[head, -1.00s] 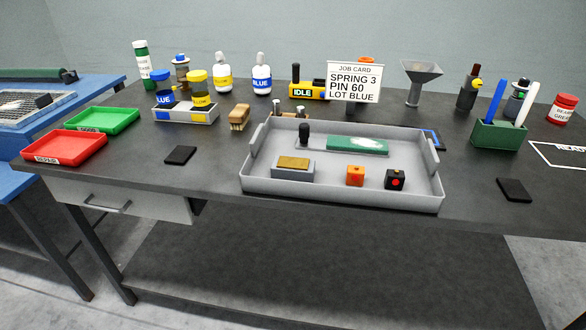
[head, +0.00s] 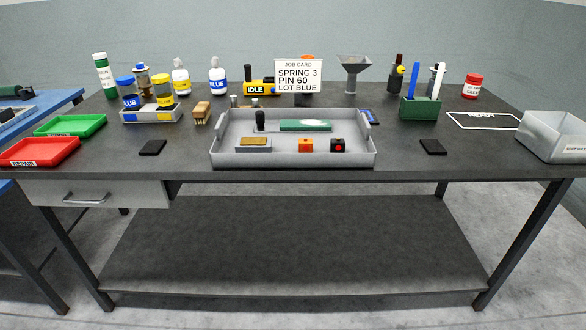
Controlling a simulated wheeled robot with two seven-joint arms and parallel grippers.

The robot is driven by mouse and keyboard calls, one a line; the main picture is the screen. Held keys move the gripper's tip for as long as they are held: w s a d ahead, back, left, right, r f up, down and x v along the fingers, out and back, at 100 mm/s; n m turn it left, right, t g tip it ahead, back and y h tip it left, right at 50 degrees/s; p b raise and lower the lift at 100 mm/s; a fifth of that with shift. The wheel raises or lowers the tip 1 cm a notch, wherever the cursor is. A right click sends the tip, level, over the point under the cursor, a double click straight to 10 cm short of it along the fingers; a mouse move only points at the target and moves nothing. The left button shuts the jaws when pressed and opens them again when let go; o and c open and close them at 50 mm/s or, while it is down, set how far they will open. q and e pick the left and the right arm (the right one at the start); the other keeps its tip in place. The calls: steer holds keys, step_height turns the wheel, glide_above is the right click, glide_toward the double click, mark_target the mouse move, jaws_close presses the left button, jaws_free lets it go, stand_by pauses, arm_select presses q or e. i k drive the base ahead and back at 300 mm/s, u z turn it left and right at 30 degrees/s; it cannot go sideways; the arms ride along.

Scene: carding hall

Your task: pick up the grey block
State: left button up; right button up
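The grey block (head: 252,149) lies in the front left part of the grey tray (head: 290,162), with a flat tan-brown piece on its top. An orange block (head: 306,146) and a black block with a red dot (head: 337,146) stand to its right in the same tray. A green piece with a white patch (head: 305,125) and a dark upright knob (head: 260,121) are behind it. Neither of my grippers shows in the head view.
The dark workbench (head: 190,160) has black pads (head: 152,147) (head: 433,147) either side of the tray. Red (head: 45,152) and green (head: 75,126) trays are at left. Bottles and a job card (head: 298,76) stand behind. A grey bin (head: 550,137) is at right.

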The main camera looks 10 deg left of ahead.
mark_target(244, 144)
steer(key=u, duration=1.2)
steer(key=k, duration=0.25)
steer(key=z, duration=2.05)
steer(key=i, duration=1.2)
steer(key=u, duration=0.65)
